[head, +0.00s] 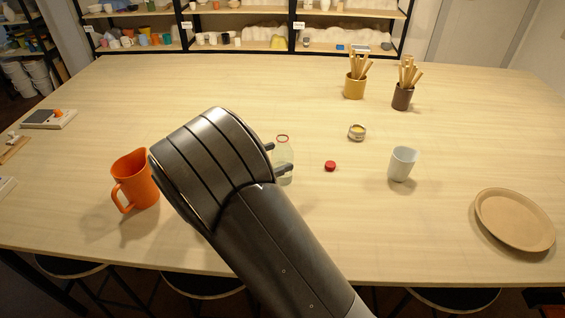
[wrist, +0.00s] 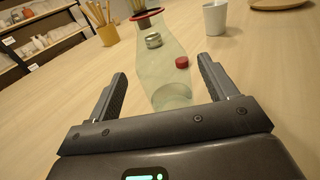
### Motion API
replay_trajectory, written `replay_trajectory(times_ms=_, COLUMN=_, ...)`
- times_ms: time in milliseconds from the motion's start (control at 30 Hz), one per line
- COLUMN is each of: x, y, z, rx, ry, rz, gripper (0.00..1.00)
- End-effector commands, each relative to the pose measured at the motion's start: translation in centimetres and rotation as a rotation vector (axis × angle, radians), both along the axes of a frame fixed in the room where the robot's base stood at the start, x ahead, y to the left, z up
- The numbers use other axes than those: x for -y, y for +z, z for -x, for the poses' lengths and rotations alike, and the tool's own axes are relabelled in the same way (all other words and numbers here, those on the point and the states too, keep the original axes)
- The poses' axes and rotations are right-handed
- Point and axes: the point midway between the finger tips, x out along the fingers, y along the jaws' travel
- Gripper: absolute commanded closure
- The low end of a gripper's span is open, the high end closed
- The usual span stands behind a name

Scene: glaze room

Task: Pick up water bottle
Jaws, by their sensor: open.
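The water bottle (wrist: 158,65) is clear with a red ring at its open mouth, and it stands upright on the table. In the head view the bottle (head: 284,152) is partly hidden by my arm. My gripper (wrist: 160,88) is open in the wrist view, with one finger on each side of the bottle and visible space between the fingers and the glass. In the head view my fingertips (head: 277,158) show beside the bottle. I cannot tell how deep the bottle sits between the fingers. A small red cap (head: 330,166) lies on the table right of the bottle.
An orange pitcher (head: 136,181) stands left of my arm. A white cup (head: 402,164), a small tin (head: 357,132) and a tan plate (head: 514,219) are to the right. Yellow (head: 354,87) and dark (head: 402,97) tool pots stand behind. The table's back middle is clear.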

Motion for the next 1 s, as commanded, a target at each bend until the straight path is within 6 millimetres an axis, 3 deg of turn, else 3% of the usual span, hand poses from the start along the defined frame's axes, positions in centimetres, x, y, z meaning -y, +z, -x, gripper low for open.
replay_trajectory(times_ms=233, x=3.3, y=-0.4, z=-1.8, rx=0.001, ry=-0.003, rz=0.000, gripper=0.22)
replay_trajectory(times_ms=500, x=3.8, y=-0.4, z=-2.2, rx=0.001, ry=0.000, rz=-0.001, gripper=0.22)
replay_trajectory(times_ms=1000, x=3.8, y=-0.4, z=-2.2, rx=0.000, ry=0.000, rz=0.000, gripper=0.62)
